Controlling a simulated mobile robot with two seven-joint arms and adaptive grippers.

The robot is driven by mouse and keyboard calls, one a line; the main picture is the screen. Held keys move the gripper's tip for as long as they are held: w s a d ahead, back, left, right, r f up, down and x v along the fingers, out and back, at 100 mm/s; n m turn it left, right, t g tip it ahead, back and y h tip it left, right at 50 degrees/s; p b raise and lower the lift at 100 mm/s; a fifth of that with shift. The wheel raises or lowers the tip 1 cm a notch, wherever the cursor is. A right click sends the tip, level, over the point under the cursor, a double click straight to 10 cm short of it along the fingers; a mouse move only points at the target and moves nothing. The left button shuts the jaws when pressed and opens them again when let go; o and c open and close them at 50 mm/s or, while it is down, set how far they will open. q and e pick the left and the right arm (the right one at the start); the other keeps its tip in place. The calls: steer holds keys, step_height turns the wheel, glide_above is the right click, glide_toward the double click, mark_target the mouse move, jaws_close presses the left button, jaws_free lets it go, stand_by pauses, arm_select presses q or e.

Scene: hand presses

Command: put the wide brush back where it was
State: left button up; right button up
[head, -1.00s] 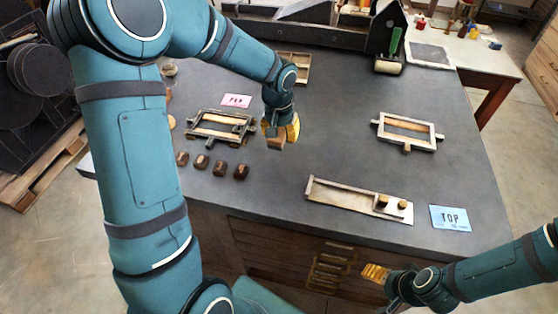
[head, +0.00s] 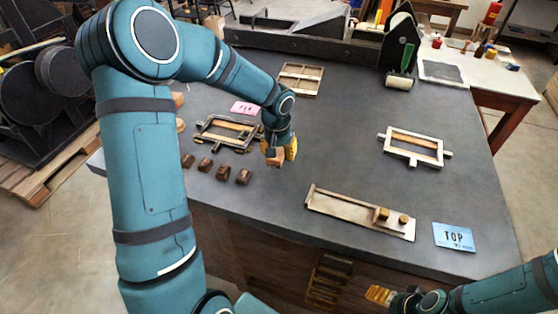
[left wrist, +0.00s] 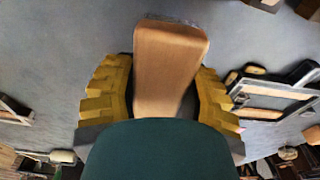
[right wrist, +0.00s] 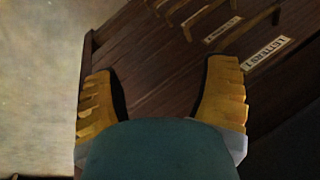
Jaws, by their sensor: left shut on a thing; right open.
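My left gripper (head: 279,152) is shut on a light-brown wooden block, which I take to be the wide brush (head: 276,156). It is held above the dark tabletop, right of the dark wooden frame (head: 228,133). In the left wrist view the brush (left wrist: 168,65) sits between the yellow fingers, its wooden top towards the camera; bristles are hardly visible. My right gripper (right wrist: 165,95) is open and empty, in front of the cabinet drawers (right wrist: 180,40) below the table edge. In the head view the right gripper (head: 380,295) is at the lower right.
Several dark brown blocks (head: 222,172) stand left of the left gripper. A pink card (head: 244,108) lies behind the frame. A pale frame (head: 415,147), a wooden tray (head: 345,213) and a blue TOP card (head: 455,237) lie to the right. The middle of the table (head: 335,140) is clear.

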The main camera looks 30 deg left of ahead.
arm_select(q)
steer(key=shift+f+b, duration=0.3)
steer(key=shift+f, duration=1.5)
steer(key=shift+f, duration=0.2)
steer(key=o, duration=1.2)
steer(key=shift+r, duration=0.1)
steer(key=shift+r, duration=0.2)
steer(key=r, duration=0.4)
steer(key=s+r+p, duration=0.1)
steer(key=r, duration=0.3)
steer(key=r+p, duration=0.1)
steer(key=r, duration=0.2)
steer(key=shift+s+d+r, duration=0.2)
steer(key=shift+s+r, duration=0.05)
steer(key=shift+r, duration=0.15)
